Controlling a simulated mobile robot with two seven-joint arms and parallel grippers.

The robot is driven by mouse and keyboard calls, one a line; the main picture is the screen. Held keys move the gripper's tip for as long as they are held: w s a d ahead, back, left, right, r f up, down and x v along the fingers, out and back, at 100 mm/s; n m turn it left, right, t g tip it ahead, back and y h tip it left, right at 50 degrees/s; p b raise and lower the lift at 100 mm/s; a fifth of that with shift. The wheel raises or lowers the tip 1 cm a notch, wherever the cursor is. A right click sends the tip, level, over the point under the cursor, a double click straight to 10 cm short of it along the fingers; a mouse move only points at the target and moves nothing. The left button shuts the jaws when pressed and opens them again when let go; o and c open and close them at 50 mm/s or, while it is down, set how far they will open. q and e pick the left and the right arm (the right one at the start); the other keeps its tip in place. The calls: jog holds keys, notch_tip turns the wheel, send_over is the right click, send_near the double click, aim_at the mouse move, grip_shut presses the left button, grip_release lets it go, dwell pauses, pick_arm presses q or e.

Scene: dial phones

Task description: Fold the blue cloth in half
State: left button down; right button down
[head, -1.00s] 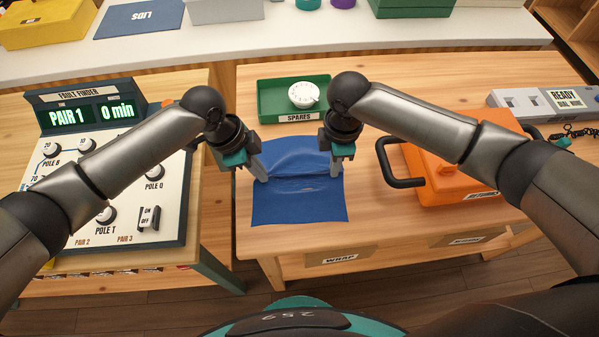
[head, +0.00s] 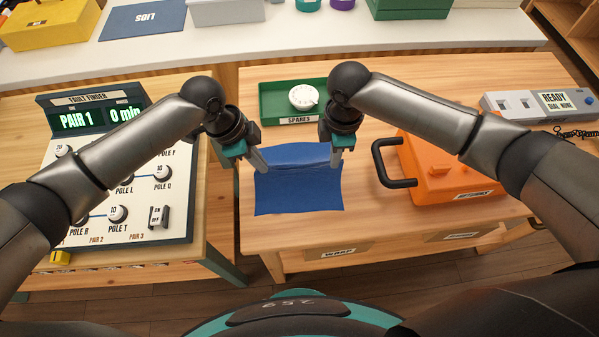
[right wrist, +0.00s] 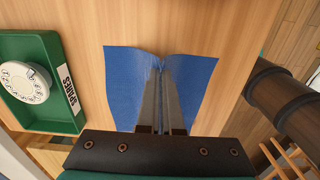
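The blue cloth (head: 300,195) lies on the right-hand wooden table. A raised crease runs across it between my two grippers, with a narrower strip behind the crease and a wider, flat part in front. My left gripper (head: 263,168) points down at the crease's left end, its fingers close together on the cloth. My right gripper (head: 336,162) is at the right end. In the right wrist view, its fingers (right wrist: 161,95) are close together with a ridge of the cloth (right wrist: 195,85) pinched between them. The fingers hide part of the crease.
A green spares tray (head: 265,101) holding a white dial (head: 303,97) is behind the cloth. An orange case (head: 440,175) with a black handle (head: 385,165) stands close to its right. The fault finder panel (head: 125,205) is on the left table. Bare wood lies in front.

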pick_arm(q)
jog(key=shift+r, duration=0.1)
pick_arm(e)
jog(key=shift+r, duration=0.1)
